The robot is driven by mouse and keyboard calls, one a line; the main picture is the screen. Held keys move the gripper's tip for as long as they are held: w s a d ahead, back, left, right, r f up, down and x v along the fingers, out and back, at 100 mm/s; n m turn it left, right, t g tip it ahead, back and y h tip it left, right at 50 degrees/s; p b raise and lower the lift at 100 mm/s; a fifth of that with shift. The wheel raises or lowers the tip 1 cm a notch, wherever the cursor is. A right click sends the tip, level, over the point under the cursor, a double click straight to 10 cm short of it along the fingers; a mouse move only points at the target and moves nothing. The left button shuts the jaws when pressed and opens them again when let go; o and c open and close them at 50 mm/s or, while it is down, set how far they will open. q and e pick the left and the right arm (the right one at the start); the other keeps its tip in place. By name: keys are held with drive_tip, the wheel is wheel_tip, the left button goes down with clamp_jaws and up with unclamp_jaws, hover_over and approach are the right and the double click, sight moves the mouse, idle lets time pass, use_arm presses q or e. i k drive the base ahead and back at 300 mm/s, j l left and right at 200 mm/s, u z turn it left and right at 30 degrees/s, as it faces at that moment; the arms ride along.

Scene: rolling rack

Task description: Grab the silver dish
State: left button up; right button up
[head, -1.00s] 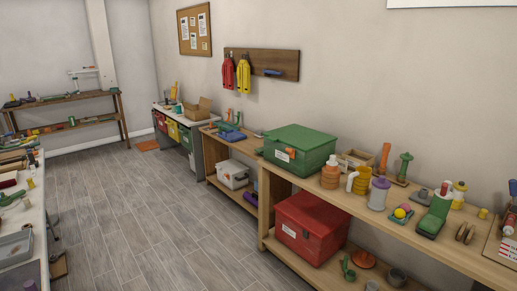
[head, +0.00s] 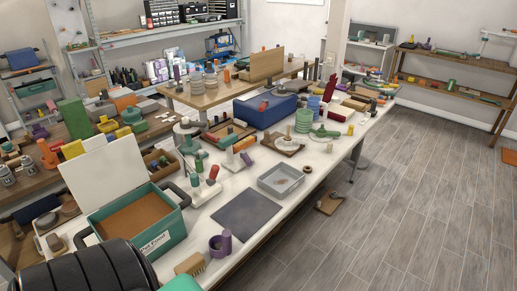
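A silver-grey rectangular dish (head: 281,193) with low walls sits on the white workbench (head: 222,262), close to its right edge. A small pale brownish thing lies inside it, too small to make out. The dish is upright and nothing covers it. Neither of my grippers is in the head view.
A dark grey mat (head: 248,216) lies left of the dish. Nearby are an open green box (head: 150,241), a purple holder (head: 220,245), a brush (head: 190,265) and a board with a round grey piece (head: 288,144). Open wooden floor (head: 420,190) lies to the right.

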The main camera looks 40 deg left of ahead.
sight(280, 180)
drive_tip(key=i+l+u, duration=0.1)
drive_tip(key=i+u, duration=0.35)
drive_tip(key=i+l+u, duration=0.2)
drive_tip(key=u, duration=0.3)
drive_tip(key=i+l+u, duration=0.65)
drive_tip(key=l+u, duration=0.25)
drive_tip(key=j, duration=0.1)
